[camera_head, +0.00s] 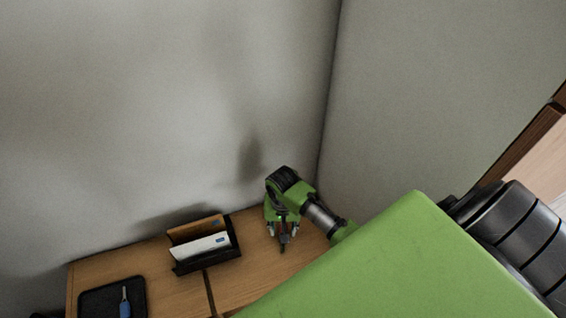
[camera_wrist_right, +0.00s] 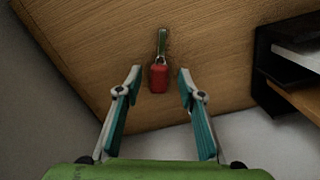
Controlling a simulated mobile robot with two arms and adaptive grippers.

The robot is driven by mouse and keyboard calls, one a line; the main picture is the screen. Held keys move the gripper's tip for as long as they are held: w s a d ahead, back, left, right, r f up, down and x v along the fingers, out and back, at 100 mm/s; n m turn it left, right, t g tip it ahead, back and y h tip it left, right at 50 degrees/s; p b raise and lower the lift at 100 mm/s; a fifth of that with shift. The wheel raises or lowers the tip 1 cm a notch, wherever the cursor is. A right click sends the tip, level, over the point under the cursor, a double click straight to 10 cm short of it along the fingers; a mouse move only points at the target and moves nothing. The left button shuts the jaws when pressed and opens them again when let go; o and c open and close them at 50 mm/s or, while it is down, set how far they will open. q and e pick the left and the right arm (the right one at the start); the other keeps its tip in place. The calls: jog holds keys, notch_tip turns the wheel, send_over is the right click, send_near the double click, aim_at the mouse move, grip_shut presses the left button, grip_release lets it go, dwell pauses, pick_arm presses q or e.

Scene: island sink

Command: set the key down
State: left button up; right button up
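A key with a red head (camera_wrist_right: 158,78) and a thin greenish shaft lies on the wooden surface (camera_wrist_right: 100,45) in the right wrist view. My right gripper (camera_wrist_right: 160,71) is open. Its two fingers stand apart on either side of the red head, with visible gaps, and do not grip it. In the head view my right gripper (camera_head: 283,238) points down over the wooden top near the wall corner. The key cannot be made out clearly there. My left gripper is not in view.
A black letter holder (camera_head: 236,252) with envelopes stands left of my right gripper; its edge also shows in the wrist view (camera_wrist_right: 262,70). Farther left is a dark tray (camera_head: 95,300) with a blue-headed item (camera_head: 125,306). Grey walls (camera_head: 170,100) close off the back and right.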

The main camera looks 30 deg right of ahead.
notch_tip(320, 180, up, 11)
jog(key=shift+f, duration=0.2)
jog(key=shift+s, duration=0.1)
dwell(0.5)
